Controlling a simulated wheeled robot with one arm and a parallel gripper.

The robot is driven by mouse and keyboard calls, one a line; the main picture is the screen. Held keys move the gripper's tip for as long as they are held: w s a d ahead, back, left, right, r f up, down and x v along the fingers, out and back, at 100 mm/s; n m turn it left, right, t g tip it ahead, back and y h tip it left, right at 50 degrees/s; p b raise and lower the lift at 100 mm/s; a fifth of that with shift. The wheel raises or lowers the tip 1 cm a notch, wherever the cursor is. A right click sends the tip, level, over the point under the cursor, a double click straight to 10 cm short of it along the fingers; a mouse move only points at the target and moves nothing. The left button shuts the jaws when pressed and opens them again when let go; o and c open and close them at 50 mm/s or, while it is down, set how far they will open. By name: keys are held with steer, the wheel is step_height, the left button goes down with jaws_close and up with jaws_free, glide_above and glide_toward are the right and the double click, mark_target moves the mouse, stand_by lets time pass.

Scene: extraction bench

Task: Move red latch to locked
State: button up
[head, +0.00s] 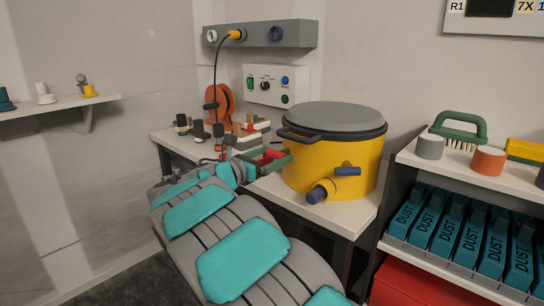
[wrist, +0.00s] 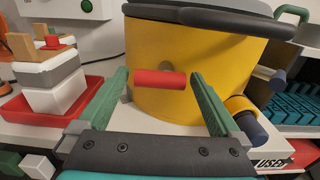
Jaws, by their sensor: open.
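The red latch (wrist: 158,79) is a short red bar on the side of the yellow drum (wrist: 215,60). It lies roughly horizontal in the wrist view. The drum also shows in the head view (head: 310,160), with a grey lid (head: 335,116). My gripper (wrist: 160,75) is open, its two green fingers pointing at the drum. In the picture the latch lies between the fingertips, with a gap on each side. I cannot tell how deep the fingers reach around it. In the head view my arm hides part of this area.
A blue latch (head: 348,171) and a yellow spout (head: 321,191) stick out of the drum's front. A red tray (wrist: 22,118) with pale blocks stands left of my gripper. A shelf (head: 455,168) with several dust boxes stands right of the bench.

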steer(key=c, duration=1.3)
steer(key=shift+m, duration=0.4)
steer(key=m+b, duration=0.1)
steer(key=m, duration=0.1)
steer(key=shift+d+r+m, duration=0.1)
steer(key=shift+m, duration=0.3)
steer(key=m+b, duration=0.3)
steer(key=m, duration=0.2)
steer(key=shift+s+d+m+b, duration=0.1)
steer(key=shift+d+m+b, duration=0.05)
steer(key=shift+m+b, duration=0.2)
steer(key=m+b, duration=0.4)
steer(key=m, duration=0.1)
steer(key=shift+s+d+b, duration=0.1)
steer(key=shift+b, duration=0.25)
steer(key=shift+s+d+r+m+b, duration=0.1)
steer(key=shift+r+m+b, duration=0.05)
steer(key=shift+m+b, duration=1.45)
steer(key=shift+m, duration=0.35)
